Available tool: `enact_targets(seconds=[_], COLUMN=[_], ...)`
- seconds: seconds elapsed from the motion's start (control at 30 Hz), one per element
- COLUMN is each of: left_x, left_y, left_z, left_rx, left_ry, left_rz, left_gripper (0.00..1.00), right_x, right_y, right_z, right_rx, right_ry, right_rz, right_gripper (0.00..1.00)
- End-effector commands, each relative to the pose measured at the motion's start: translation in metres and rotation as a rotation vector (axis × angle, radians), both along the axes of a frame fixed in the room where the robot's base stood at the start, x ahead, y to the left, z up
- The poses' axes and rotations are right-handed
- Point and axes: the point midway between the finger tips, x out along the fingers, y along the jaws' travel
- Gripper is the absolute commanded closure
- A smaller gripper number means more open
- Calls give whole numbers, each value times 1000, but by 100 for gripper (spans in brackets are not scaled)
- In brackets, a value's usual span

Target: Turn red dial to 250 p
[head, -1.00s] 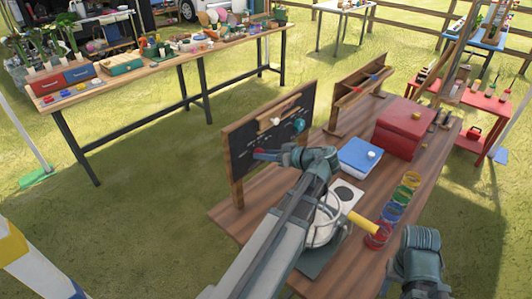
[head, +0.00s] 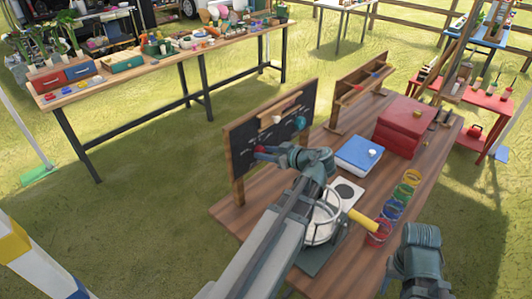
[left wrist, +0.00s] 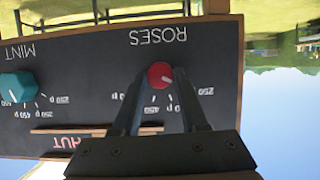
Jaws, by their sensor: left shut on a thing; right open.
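The red dial (left wrist: 160,75) is on a black board (left wrist: 90,70) under the white word ROSES, which shows upside down in the left wrist view. Its white mark points to the lower right there, toward the printed values; the small values are hard to read. My left gripper (left wrist: 158,88) is shut on the red dial, one finger on each side. In the head view my left gripper (head: 264,153) reaches the red dial (head: 260,149) on the upright board (head: 245,127). My right arm shows at the lower right, but its fingers cannot be seen.
A teal dial (left wrist: 17,88) marked MINT is on the same board. Grass lies left of the table.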

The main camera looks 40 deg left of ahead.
Motion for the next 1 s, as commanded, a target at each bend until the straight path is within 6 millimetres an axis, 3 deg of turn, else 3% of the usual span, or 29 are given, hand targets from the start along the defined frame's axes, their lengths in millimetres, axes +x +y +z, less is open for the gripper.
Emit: enact_targets(seconds=[0.07,0.1,0.23,0.63,1.0], left_x=[-1,-1,0,-1,-7], left_y=[0,0,0,-7,-76], left_z=[-1,-1,0,4,35], left_rx=[-2,-2,-1,0,0], left_ry=[-1,0,0,1,0], left_rz=[2,1,1,-1,-4], left_gripper=[100,52,28,28,28], right_x=[0,0,0,0,0], right_y=[0,0,0,0,0], right_z=[0,0,0,4,35], right_rx=[0,0,0,0,0], right_ry=[0,0,0,0,0], right_rz=[0,0,0,0,0], right_gripper=[50,50,50,50,50])
